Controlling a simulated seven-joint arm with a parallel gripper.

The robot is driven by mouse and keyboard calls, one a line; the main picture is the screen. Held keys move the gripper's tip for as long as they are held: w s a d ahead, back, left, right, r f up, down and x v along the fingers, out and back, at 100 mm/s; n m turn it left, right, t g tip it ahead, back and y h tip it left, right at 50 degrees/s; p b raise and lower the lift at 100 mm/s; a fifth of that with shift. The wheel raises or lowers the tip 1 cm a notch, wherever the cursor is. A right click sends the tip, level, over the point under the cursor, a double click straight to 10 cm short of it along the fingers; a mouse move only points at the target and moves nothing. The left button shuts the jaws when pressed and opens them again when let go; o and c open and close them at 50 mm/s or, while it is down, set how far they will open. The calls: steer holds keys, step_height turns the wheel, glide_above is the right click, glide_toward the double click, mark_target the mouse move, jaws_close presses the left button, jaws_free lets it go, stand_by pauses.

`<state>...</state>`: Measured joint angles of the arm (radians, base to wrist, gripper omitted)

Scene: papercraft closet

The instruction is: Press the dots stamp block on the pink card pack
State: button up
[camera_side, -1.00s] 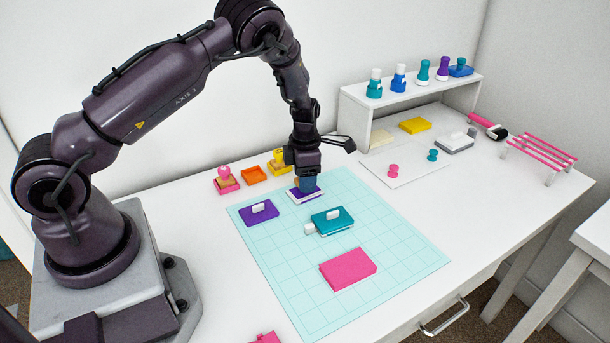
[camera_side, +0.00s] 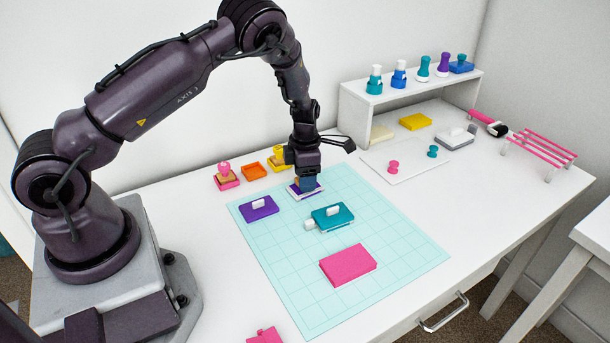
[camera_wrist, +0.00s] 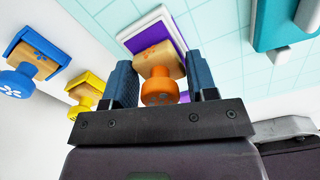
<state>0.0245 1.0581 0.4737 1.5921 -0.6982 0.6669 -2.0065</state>
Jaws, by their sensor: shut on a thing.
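The pink card pack (camera_side: 348,266) lies flat on the front part of the cutting mat. My gripper (camera_side: 306,183) is at the mat's back edge, well behind the pack. It is shut on a wooden stamp block with an orange knob (camera_wrist: 159,92), held between the blue fingers in the wrist view. An orange mark shows on the block, too small to read for sure as dots. Right under the stamp is a purple pad with a white rim (camera_wrist: 160,34); I cannot tell whether they touch. In the side view the fingers hide the stamp.
Pink (camera_side: 226,178) and yellow (camera_side: 279,162) stamps stand in trays beside an empty orange tray (camera_side: 253,171). A blue stamp (camera_wrist: 30,65) is nearby. A shelf (camera_side: 410,92) stands at the back right.

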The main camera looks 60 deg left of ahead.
stand_by(0.5)
steer(key=shift+r, duration=0.65)
steer(key=shift+f, duration=0.8)
stand_by(0.8)
steer(key=shift+c, duration=0.2)
steer(key=shift+r, duration=0.2)
steer(key=shift+c, duration=1.3)
steer(key=shift+r, duration=0.6)
steer(key=shift+f, duration=0.8)
